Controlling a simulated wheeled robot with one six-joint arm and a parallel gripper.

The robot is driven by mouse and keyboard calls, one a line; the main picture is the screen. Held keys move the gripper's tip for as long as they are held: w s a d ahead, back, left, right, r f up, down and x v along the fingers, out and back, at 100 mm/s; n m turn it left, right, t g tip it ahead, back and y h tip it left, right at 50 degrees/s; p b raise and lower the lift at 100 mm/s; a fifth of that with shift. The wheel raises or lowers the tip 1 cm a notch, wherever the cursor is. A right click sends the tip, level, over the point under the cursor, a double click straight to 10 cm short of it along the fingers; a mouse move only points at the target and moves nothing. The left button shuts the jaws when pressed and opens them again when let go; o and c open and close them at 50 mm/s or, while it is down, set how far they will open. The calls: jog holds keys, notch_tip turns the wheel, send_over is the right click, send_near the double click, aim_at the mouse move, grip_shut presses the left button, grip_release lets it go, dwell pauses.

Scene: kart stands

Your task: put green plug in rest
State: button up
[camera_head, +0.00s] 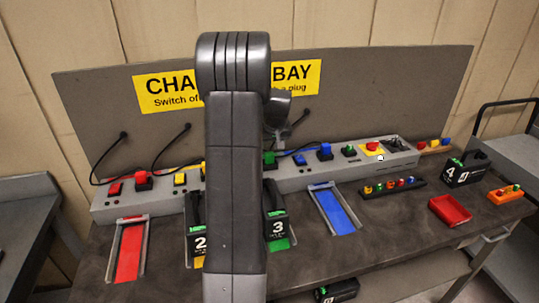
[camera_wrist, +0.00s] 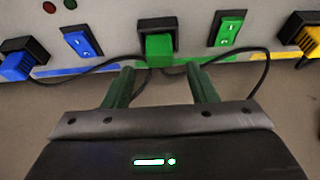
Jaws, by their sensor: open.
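The green plug (camera_wrist: 158,48) sits in a black socket on the grey panel in the wrist view. It also shows in the head view (camera_head: 269,158) just right of my arm. My gripper (camera_wrist: 159,70) is open and empty in the wrist view. Its two dark green fingers point at the plug, one toward each side, with their tips just short of it. In the head view my arm hides most of the gripper. I cannot tell which part is the rest.
A green switch (camera_wrist: 229,27) and a blue switch (camera_wrist: 82,43) flank the plug, with a blue plug (camera_wrist: 15,66) and a yellow plug (camera_wrist: 309,40) farther out. Black cables lie behind the fingers. Numbered black packs and a red tray (camera_head: 450,210) stand on the bench.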

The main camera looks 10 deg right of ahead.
jog(key=v, duration=0.7)
jog(key=shift+b, duration=0.35)
jog(key=shift+c, duration=0.2)
dwell(1.7)
